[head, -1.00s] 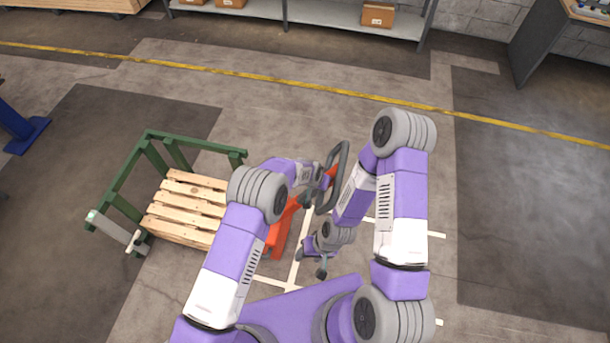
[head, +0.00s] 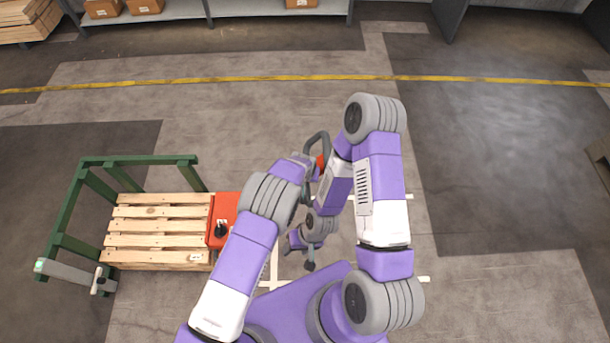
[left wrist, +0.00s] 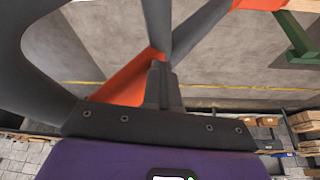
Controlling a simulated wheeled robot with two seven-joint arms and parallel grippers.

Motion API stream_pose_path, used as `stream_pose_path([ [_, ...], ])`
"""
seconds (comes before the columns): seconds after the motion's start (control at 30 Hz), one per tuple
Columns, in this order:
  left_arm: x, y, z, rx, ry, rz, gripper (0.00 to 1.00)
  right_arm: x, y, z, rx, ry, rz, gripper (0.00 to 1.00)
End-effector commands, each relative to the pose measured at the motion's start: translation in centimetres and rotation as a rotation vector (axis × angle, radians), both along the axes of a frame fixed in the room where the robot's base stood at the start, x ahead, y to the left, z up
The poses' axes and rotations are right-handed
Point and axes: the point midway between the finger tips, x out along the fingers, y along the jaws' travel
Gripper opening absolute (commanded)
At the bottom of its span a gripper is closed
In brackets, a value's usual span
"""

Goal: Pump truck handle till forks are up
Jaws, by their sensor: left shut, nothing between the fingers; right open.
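The red pallet truck (head: 224,212) stands at the right end of a wooden pallet (head: 158,228). Its forks are hidden, so I cannot tell their height. The dark loop of its handle (head: 323,141) shows beyond my left wrist. In the left wrist view the dark loop (left wrist: 45,62) is close at the left, with an orange-red handle part (left wrist: 126,88) behind the fingers. My left gripper (left wrist: 161,68) is shut with nothing between its fingers, beside the handle bars. My right gripper (head: 297,254) is open and empty, low near my base, apart from the truck.
A green frame (head: 138,160) stands around the pallet's far and left sides, with a grey post (head: 65,273) at its near left corner. A shelf (head: 240,10) with boxes is at the back.

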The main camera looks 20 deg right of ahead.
Motion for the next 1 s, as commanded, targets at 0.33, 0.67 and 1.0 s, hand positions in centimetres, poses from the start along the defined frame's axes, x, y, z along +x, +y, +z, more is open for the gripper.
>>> stream_pose_path([
  [0.33,-0.5,0.0,1.5,-0.006,-0.001,-0.002,0.00,0.0,0.0,0.1,0.000,0.000,0.000,0.54],
  [0.67,-2.1,1.0,6.0,-0.004,-0.001,-0.003,0.00,0.0,0.0,0.1,0.000,0.000,0.000,0.54],
  [1.0,-2.5,1.9,6.7,-0.005,0.008,0.007,0.00,0.0,0.0,0.0,0.000,0.000,0.000,0.54],
])
